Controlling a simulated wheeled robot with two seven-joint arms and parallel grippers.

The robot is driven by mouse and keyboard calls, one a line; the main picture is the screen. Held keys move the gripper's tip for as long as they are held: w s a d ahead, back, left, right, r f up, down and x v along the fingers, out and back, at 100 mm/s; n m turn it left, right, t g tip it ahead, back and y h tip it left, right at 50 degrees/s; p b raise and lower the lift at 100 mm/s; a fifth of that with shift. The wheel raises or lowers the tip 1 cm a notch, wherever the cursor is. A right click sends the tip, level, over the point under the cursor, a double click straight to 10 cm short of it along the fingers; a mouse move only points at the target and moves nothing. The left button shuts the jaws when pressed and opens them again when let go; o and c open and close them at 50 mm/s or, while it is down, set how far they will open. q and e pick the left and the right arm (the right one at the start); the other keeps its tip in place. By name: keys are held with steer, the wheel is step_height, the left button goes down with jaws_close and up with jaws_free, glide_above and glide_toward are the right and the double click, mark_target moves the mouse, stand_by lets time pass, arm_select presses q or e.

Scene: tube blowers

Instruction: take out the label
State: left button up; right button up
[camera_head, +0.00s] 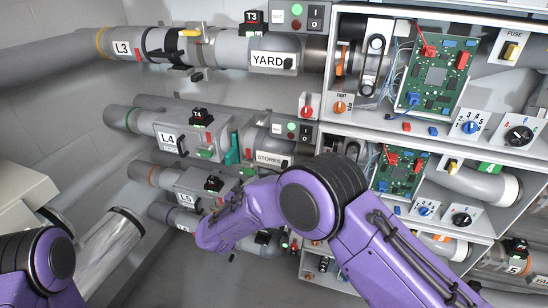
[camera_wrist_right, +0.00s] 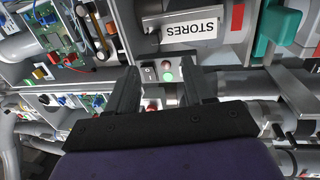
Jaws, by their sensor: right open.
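The white STORES label (camera_head: 272,159) sits on a grey pipe housing in the middle row of the head view. Other labels are YARD (camera_head: 272,60), L3 (camera_head: 126,50), L4 (camera_head: 169,138) and L5 (camera_head: 186,198). My right gripper (camera_wrist_right: 160,88) is open and empty, its two dark fingers apart below the STORES label. My right arm hides it in the head view. My left gripper is out of the picture.
A switch box with a green light (camera_wrist_right: 167,72) shows between my right fingers. Shelves with green circuit boards (camera_head: 438,75) and dials stand at the right. A teal part (camera_wrist_right: 283,24) is beside the STORES housing. Several pipes run along the wall.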

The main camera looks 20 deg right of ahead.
mark_target(283, 166)
steer(key=p+x, duration=0.1)
steer(key=x, duration=0.2)
steer(key=p+x, duration=0.1)
steer(key=x, duration=0.2)
steer(key=p+x, duration=0.2)
steer(key=x, duration=0.1)
steer(key=shift+d+r, duration=0.2)
steer(key=shift+d, duration=0.35)
steer(key=shift+w+d+f, duration=0.2)
steer(key=shift+w+d, duration=0.05)
steer(key=shift+d, duration=0.05)
steer(key=shift+a+r, duration=0.1)
steer(key=shift+a, duration=0.05)
jaws_close()
